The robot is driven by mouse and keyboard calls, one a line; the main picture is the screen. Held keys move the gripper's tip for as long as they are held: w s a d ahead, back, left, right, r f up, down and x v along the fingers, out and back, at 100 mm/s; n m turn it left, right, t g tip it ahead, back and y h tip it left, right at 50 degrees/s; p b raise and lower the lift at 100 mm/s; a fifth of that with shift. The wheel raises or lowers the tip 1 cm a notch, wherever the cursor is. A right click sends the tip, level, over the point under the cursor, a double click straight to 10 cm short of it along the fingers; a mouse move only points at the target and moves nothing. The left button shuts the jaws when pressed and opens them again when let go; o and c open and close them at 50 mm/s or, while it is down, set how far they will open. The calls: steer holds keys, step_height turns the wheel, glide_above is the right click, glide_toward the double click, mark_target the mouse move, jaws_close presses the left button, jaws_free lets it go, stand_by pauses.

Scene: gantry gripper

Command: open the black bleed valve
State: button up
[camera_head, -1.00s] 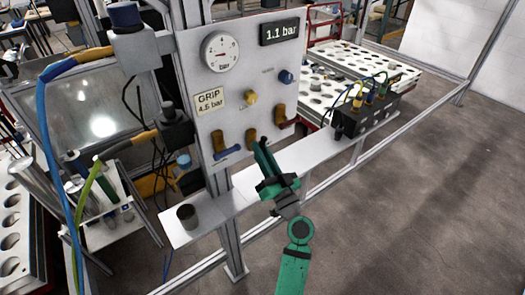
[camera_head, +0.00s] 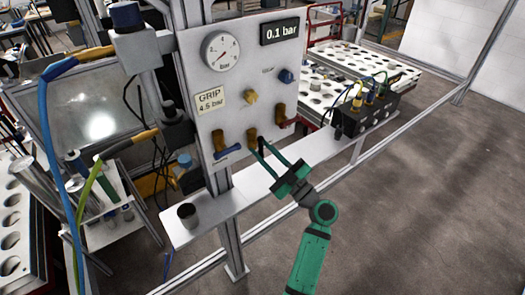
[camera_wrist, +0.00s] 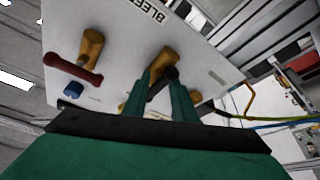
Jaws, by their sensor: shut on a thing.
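The black bleed valve is the middle brass valve (camera_head: 252,137) low on the white panel. In the wrist view its brass body (camera_wrist: 160,62) stands just beyond the fingertips, and its black handle (camera_wrist: 166,76) lies between the two green fingers. My gripper (camera_head: 263,150) reaches in from the lower right and is shut on this handle. The fingers (camera_wrist: 158,95) hide part of the handle. In the head view the handle is small and mostly covered, so its exact angle is hard to tell. The digital readout (camera_head: 281,31) shows 0.1 bar.
A blue-handled valve (camera_head: 220,144) sits left of the black one and a red-handled valve (camera_head: 283,116) sits right. Above are a round gauge (camera_head: 221,53), a yellow knob (camera_head: 250,97) and a blue knob (camera_head: 286,76). A white shelf (camera_head: 225,205) runs below the panel.

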steer(key=shift+o, duration=0.5)
steer(key=shift+s+a+f+n+g+y, duration=0.15)
steer(key=shift+a+n+g+y, duration=0.35)
steer(key=shift+n, duration=0.5)
steer(key=shift+f, duration=0.1)
steer(key=o, duration=0.8)
steer(key=shift+o, duration=0.2)
steer(key=shift+d, duration=0.1)
steer(key=shift+d+r, duration=0.2)
steer(key=v, duration=1)
steer(key=shift+s+d, duration=0.2)
steer(key=shift+d, duration=0.1)
